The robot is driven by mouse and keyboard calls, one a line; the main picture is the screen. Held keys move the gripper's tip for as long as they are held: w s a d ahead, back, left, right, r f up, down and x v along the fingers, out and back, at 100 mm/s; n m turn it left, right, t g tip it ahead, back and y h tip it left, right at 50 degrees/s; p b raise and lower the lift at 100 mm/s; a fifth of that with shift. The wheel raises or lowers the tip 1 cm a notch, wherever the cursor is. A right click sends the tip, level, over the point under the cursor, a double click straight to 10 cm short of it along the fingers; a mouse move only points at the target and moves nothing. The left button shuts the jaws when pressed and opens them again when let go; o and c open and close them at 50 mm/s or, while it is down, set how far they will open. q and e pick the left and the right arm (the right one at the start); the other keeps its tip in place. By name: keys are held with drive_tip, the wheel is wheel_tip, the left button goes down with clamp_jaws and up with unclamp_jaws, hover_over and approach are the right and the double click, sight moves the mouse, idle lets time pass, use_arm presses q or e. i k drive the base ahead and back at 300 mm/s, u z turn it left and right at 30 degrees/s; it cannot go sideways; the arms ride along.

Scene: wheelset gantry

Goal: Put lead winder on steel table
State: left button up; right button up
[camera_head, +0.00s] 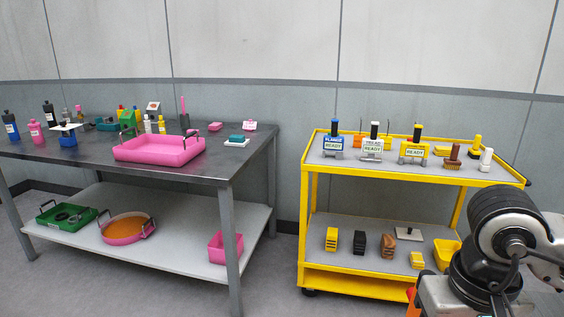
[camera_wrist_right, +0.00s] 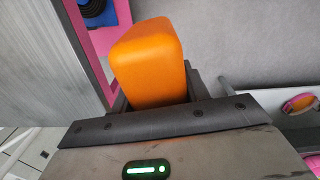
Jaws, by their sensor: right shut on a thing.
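My right gripper (camera_wrist_right: 156,90) is shut on an orange block (camera_wrist_right: 148,60) with rounded edges. The dark fingers show on both sides of it in the right wrist view. Whether this block is the lead winder I cannot tell for sure. In the head view my right arm fills the lower right corner, and a bit of orange (camera_head: 411,296) shows beside it in front of the yellow cart. The steel table (camera_head: 215,168) stands at the left with a dark top, well away from the right arm. My left gripper is not in view.
A pink tray (camera_head: 160,157), bottles and small items stand on the steel table; its front right top is bare. Its lower shelf (camera_head: 180,250) holds a green tray, a pink round pan and a pink bin. The yellow cart (camera_head: 308,190) carries several labelled items and brushes.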

sight(99, 149)
drive_tip(key=u, duration=0.65)
drive_tip(key=i, duration=0.85)
drive_tip(key=u, duration=0.9)
drive_tip(key=i, duration=2.5)
drive_tip(key=u, duration=0.55)
drive_tip(key=i, duration=0.75)
drive_tip(key=u, duration=0.1)
